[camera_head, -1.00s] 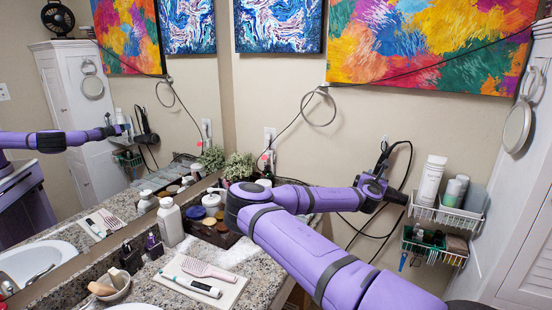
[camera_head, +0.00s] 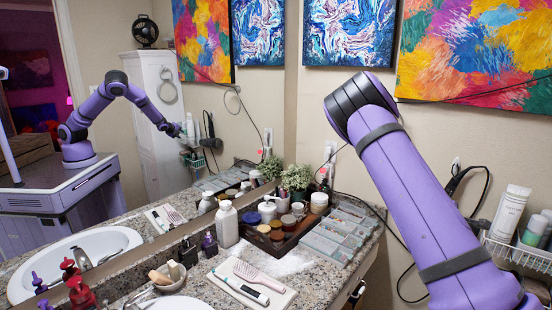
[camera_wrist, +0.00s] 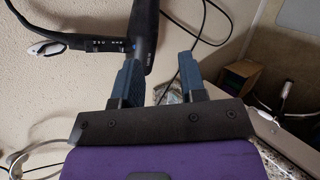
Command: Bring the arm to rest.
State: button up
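My gripper (camera_wrist: 159,62) shows in the wrist view with its two blue-grey fingers apart and nothing held between them. Behind the left finger hangs a black hair dryer (camera_wrist: 145,35) on the wall; I cannot tell how far off it is. In the head view my purple arm rises at the right to a bent black joint. My gripper itself is hidden there behind the arm. In the mirror (camera_head: 110,190) my arm's reflection is folded up, with its end beside the reflected dryer.
A granite counter (camera_head: 318,285) holds a brown tray (camera_head: 258,238) of jars, a clear organizer (camera_head: 335,238), a white bottle (camera_head: 227,225) and a pink brush (camera_head: 258,272). A wire basket (camera_head: 515,255) hangs on the right wall. Dark cords loop near the dryer.

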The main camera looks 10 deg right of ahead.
jog(key=s+a+r+m+y, duration=0.45)
jog(key=a+r, duration=0.35)
jog(key=a, duration=0.4)
jog(key=s+a+r+m+y, duration=0.3)
jog(key=s+a+r+y, duration=0.15)
jog(key=a+r, duration=0.6)
jog(key=s+a+r, duration=0.3)
jog(key=s+a, duration=0.1)
jog(key=s, duration=0.3)
jog(key=s+a+r+m+y, duration=0.1)
jog(key=s+a+r, duration=0.2)
jog(key=s+a, duration=0.2)
jog(key=s+a+r+m+t, duration=0.1)
jog(key=s+a+r, duration=0.2)
jog(key=s, duration=0.6)
jog(key=shift+s+a+r, duration=0.25)
jog(key=shift+a+r, duration=0.05)
jog(key=shift+a, duration=0.5)
